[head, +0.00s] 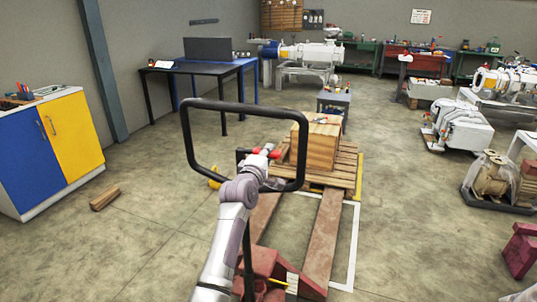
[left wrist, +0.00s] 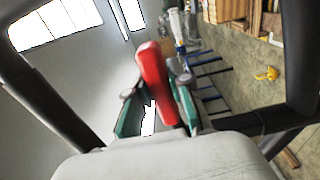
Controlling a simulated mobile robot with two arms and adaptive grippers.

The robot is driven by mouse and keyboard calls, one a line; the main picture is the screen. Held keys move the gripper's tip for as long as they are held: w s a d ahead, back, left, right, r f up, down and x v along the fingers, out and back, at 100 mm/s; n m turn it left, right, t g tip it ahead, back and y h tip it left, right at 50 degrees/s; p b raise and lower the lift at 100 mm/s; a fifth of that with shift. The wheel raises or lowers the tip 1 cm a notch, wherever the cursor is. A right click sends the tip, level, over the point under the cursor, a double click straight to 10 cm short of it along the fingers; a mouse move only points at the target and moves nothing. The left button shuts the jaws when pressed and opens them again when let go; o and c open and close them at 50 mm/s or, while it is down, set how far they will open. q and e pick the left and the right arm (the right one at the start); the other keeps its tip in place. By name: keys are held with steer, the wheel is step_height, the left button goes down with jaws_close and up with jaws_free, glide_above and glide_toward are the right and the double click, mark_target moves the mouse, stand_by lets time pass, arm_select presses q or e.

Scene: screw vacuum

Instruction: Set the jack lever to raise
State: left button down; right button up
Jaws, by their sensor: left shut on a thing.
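The jack's black loop handle (head: 187,135) stands in front of me in the head view. Its black bars also frame the left wrist view (left wrist: 300,60). The red jack lever (left wrist: 152,75) stands between the fingers of my left gripper (left wrist: 157,98), which is shut on it. In the head view my left gripper (head: 265,152) is inside the loop's lower right part, with red showing at its tip. The arm hides part of the jack's post. The red jack body (head: 262,262) is at the bottom. My right gripper is not in view.
The jack's forks (head: 325,235) run toward a wooden pallet (head: 345,172) bearing a wooden box (head: 322,150). A blue and yellow cabinet (head: 75,135) stands left, with a wood block (head: 104,198) on the floor nearby. Floor between the cabinet and jack is mostly clear.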

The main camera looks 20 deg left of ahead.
arm_select(q)
steer(key=shift+f+m, duration=1.6)
steer(key=shift+m, duration=0.4)
steer(key=c, duration=1)
jaws_free()
steer(key=shift+c, duration=0.2)
steer(key=s, duration=1.2)
steer(key=shift+a, duration=0.25)
